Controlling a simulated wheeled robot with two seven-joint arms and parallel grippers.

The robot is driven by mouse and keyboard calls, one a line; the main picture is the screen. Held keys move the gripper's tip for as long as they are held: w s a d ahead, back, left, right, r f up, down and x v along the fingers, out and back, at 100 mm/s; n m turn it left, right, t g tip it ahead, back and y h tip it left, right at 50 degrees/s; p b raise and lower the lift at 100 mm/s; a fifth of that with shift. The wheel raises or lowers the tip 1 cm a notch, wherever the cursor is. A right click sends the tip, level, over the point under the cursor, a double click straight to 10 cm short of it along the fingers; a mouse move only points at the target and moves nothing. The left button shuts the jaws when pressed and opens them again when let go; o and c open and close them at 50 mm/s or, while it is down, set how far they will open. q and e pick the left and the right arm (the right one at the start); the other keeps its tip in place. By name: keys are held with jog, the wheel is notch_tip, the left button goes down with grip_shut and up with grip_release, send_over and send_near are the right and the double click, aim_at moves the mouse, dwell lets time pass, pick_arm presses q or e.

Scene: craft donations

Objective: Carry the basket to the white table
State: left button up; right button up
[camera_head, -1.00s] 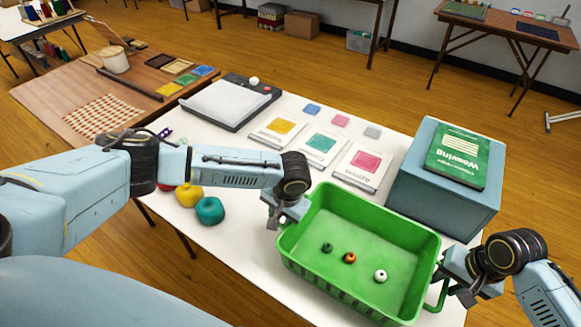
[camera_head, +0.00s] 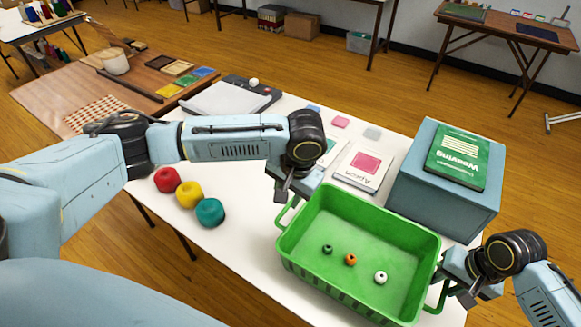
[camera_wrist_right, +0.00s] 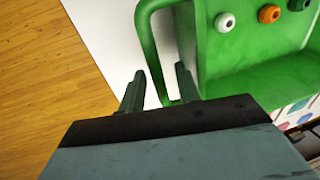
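The green basket (camera_head: 345,288) stands at the near right of a white-topped table (camera_head: 245,250), with three small beads on its floor: dark green (camera_head: 327,249), orange (camera_head: 350,259) and white (camera_head: 380,277). My right gripper (camera_head: 456,286) is at the basket's right handle. In the right wrist view, its two fingers (camera_wrist_right: 158,88) are apart, with the green handle bar (camera_wrist_right: 150,50) between them. My left gripper (camera_head: 293,192) is above the left handle (camera_head: 286,213), which shows clear of it. Its finger gap is not clear.
A blue box (camera_head: 445,207) with a green book (camera_head: 457,156) stands right behind the basket. Red (camera_head: 167,179), yellow (camera_head: 189,195) and teal (camera_head: 210,212) balls lie to the left. Another white-topped table (camera_head: 25,27) is at the back left. Wooden floor lies between the tables.

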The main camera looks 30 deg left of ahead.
jog(key=shift+d+r, duration=0.1)
jog(key=shift+r, duration=0.45)
notch_tip(320, 180, up, 11)
jog(key=d, duration=0.2)
jog(key=shift+s+f, duration=0.15)
